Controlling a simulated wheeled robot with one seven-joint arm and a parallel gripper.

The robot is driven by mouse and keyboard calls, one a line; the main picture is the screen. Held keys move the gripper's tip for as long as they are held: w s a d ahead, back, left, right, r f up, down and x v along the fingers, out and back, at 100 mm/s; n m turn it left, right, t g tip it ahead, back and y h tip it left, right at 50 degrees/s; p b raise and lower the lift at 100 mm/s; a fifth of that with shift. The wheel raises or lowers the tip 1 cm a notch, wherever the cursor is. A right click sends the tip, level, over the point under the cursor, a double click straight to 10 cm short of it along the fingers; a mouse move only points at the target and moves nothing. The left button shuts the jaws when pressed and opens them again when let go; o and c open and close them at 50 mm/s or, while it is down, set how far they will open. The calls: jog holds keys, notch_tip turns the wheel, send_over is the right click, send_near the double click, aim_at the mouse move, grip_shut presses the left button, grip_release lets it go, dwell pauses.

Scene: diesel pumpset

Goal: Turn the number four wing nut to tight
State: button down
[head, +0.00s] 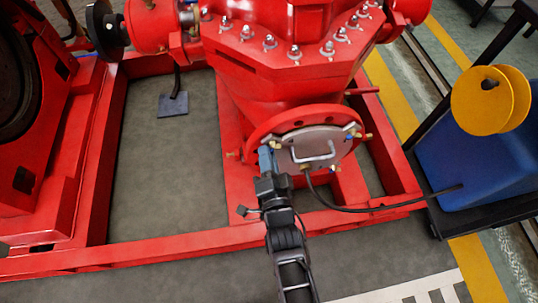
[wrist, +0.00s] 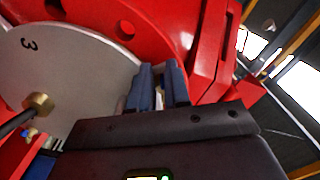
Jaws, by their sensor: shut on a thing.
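A round grey cover plate (head: 318,146) with a bar handle closes a red flange, and small brass wing nuts (head: 358,134) stand around its rim. The plate (wrist: 75,75) also fills the left of the wrist view, with a "3" marked on it. My gripper (head: 267,157) is at the plate's left edge. In the wrist view my gripper (wrist: 160,88) has its two blue fingers close together on a small pale thing (wrist: 159,98) at the rim, which appears to be a wing nut. The fingers hide most of it, and I see no number four.
A black hose (head: 350,209) runs from a brass fitting (wrist: 38,105) on the plate to the right. The red base frame (head: 160,252) lies around and below. A blue box (head: 480,160) with yellow discs stands at right. Grey floor is free at front left.

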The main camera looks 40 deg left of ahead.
jog(key=m, duration=0.1)
jog(key=r+m, duration=0.1)
jog(key=m, duration=0.1)
jog(key=shift+w+r+p, duration=0.15)
jog(key=shift+w+p, duration=0.15)
jog(key=shift+p, duration=0.05)
jog(key=shift+w+r+m, duration=0.1)
jog(key=shift+r+m, duration=0.05)
jog(key=shift+m, duration=0.95)
jog(key=shift+d, duration=0.1)
jog(key=c, duration=1.3)
grip_release()
jog(key=shift+f, duration=0.2)
jog(key=shift+s, duration=0.2)
